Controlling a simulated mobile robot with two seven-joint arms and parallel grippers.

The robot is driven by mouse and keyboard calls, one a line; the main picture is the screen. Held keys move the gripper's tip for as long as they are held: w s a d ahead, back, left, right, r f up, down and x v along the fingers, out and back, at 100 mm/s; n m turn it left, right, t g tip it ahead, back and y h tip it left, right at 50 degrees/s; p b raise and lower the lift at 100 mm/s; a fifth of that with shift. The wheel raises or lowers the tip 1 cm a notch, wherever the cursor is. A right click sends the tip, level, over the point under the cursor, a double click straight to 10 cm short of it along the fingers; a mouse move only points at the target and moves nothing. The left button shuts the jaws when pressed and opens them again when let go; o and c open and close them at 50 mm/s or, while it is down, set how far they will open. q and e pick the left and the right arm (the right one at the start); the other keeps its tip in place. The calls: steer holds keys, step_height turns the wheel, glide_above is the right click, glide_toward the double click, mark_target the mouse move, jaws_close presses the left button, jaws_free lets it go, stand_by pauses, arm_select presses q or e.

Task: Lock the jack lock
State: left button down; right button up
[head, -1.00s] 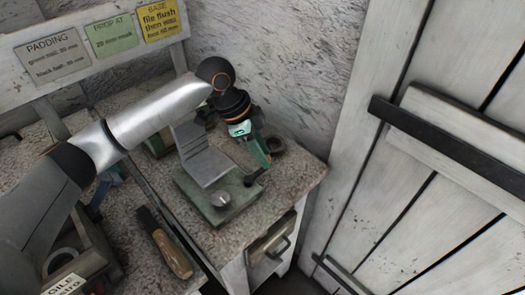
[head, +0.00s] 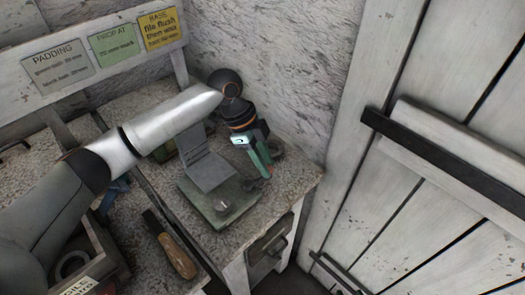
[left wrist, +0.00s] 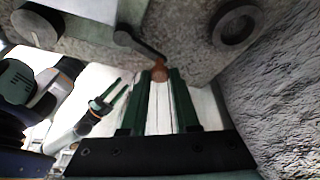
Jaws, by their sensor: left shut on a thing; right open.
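The jack (head: 208,171) stands on the speckled worktop, with a grey angled plate and a green base (head: 216,207). Its round metal knob (head: 221,206) is on the front of the base. The lock is a dark lever (left wrist: 139,45) with a copper-coloured end knob (left wrist: 160,73) in the left wrist view. My left gripper (head: 264,167) reaches down at the jack's right side. Its green fingers (left wrist: 160,76) are shut on the lever's end knob. My right gripper (left wrist: 110,92) is open and empty at the left of the left wrist view; the head view does not show it.
A dark ring (left wrist: 237,22) lies on the worktop close to the left gripper. A wooden-handled tool (head: 172,249) lies in front of the jack. A crate (head: 93,245) stands at the lower left. The wall and a plank door (head: 430,190) bound the right side.

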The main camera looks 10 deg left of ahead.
arm_select(q)
steer(key=m+p, duration=0.1)
steer(key=s+d+m+g, duration=0.1)
steer(key=m, duration=0.1)
steer(key=shift+r+p, duration=0.15)
steer(key=shift+p, duration=0.2)
steer(key=m, duration=0.1)
steer(key=s+m+g+p, duration=0.1)
steer(key=shift+d+m+y, duration=0.25)
steer(key=shift+m+y, duration=0.05)
steer(key=shift+y, duration=0.1)
steer(key=s+m, duration=0.1)
steer(key=m, duration=0.1)
steer(key=s+m+g+y, duration=0.1)
steer(key=m, duration=0.1)
steer(key=shift+d, duration=0.1)
steer(key=shift+s+m+g+y+p, duration=0.2)
steer(key=shift+s+m+y, duration=0.1)
steer(key=shift+m, duration=0.45)
steer(key=shift+s+m+g+y+p, duration=0.1)
steer(key=shift+s+m+g+y, duration=0.15)
steer(key=shift+m, duration=0.5)
steer(key=c, duration=0.7)
jaws_free()
steer(key=shift+s, duration=0.1)
steer(key=shift+a, duration=0.2)
